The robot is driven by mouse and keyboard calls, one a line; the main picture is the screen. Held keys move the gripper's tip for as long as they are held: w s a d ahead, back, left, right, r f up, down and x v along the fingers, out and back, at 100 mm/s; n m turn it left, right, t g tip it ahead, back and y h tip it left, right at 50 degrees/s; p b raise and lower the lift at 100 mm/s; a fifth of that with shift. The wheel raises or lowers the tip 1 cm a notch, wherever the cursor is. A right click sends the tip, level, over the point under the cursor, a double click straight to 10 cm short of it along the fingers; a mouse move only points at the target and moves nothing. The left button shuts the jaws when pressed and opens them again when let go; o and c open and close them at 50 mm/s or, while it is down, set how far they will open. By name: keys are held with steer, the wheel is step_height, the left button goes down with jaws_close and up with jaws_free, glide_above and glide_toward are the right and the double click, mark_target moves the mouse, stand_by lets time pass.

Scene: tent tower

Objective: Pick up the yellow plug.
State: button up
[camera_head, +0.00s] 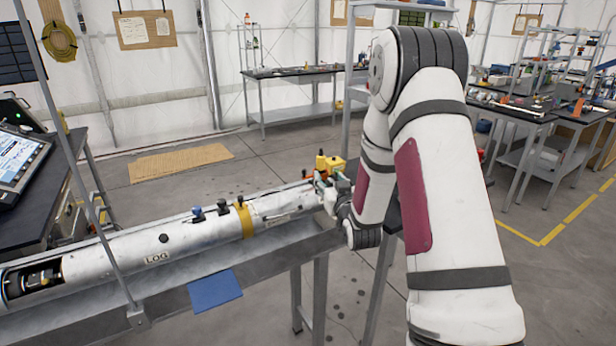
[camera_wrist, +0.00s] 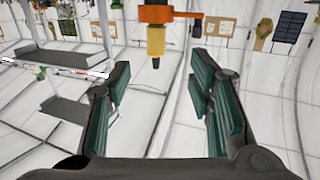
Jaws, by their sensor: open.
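The yellow plug (camera_wrist: 156,41) shows in the wrist view at the top middle, with a dark tip and an orange collar (camera_wrist: 155,14) at its other end. It lies in line with the gap between my gripper's fingers (camera_wrist: 160,80), and the fingers are apart and empty. How far it is from the fingertips is hard to tell. In the head view a small yellow upright piece (camera_head: 320,160), apparently the plug, stands at the far end of the long white tube (camera_head: 130,245). My gripper (camera_head: 335,187) is low beside that end, partly hidden by my wrist.
The tube lies on a grey metal bench (camera_head: 265,262), with blue and black knobs and a yellow band (camera_head: 244,220) on it. A yellow block (camera_head: 336,166) is close behind the plug. A blue flap (camera_head: 214,290) hangs at the bench's front. Open floor lies behind the bench.

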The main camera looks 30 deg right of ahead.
mark_target(322, 164)
steer(key=x, duration=0.7)
steer(key=shift+w+f, duration=0.3)
steer(key=shift+w, duration=0.05)
steer(key=shift+d+r+x, duration=0.15)
steer(key=shift+x, duration=1.15)
steer(key=shift+d+r+x, duration=0.15)
steer(key=shift+d+x, duration=0.05)
steer(key=shift+x, duration=1.1)
jaws_close()
